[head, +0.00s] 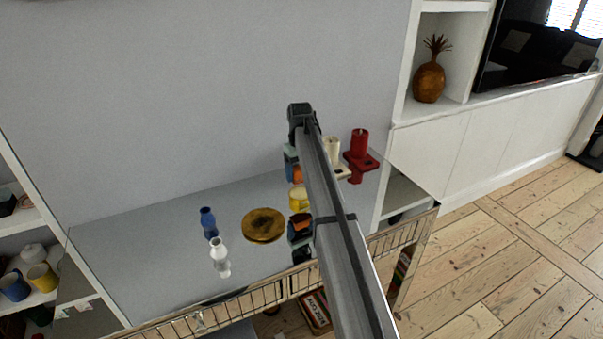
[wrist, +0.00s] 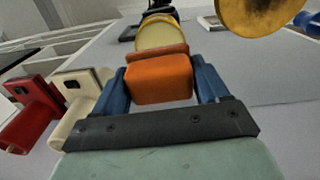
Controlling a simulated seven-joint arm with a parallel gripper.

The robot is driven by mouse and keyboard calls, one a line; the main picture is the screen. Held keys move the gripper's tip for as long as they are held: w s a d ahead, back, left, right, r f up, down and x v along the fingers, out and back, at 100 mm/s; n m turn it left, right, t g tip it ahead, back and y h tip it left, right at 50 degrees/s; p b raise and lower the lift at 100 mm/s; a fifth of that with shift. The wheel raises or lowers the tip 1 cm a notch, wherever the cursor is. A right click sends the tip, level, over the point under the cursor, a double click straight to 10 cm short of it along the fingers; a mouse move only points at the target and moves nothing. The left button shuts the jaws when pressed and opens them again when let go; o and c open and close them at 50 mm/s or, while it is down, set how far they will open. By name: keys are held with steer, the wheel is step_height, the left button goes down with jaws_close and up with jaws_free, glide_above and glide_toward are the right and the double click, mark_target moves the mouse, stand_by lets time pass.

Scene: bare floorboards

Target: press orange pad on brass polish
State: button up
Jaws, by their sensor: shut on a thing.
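The orange pad (wrist: 160,80) is held between the blue fingers of my gripper (wrist: 162,84) in the wrist view. In the head view the pad (head: 297,174) shows at the end of my arm, partly hidden by it. A round yellow object (wrist: 160,34), which may be the brass polish, lies directly beyond the pad in the wrist view. In the head view this yellow object (head: 297,197) is just below the pad, partly behind my arm. Pad and yellow object overlap in the wrist view; I cannot tell whether they touch.
A gold disc (head: 263,224), a blue bottle (head: 208,222) and a white bottle (head: 219,257) stand left on the glossy tabletop (head: 150,260). A cream holder (head: 333,150) and a red holder (head: 359,150) are close on the right. The wall is behind.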

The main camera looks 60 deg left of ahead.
mark_target(300, 193)
steer(key=shift+f, duration=2.65)
steer(key=shift+f, duration=0.5)
steer(key=shift+r, duration=0.1)
steer(key=shift+r, duration=3.4)
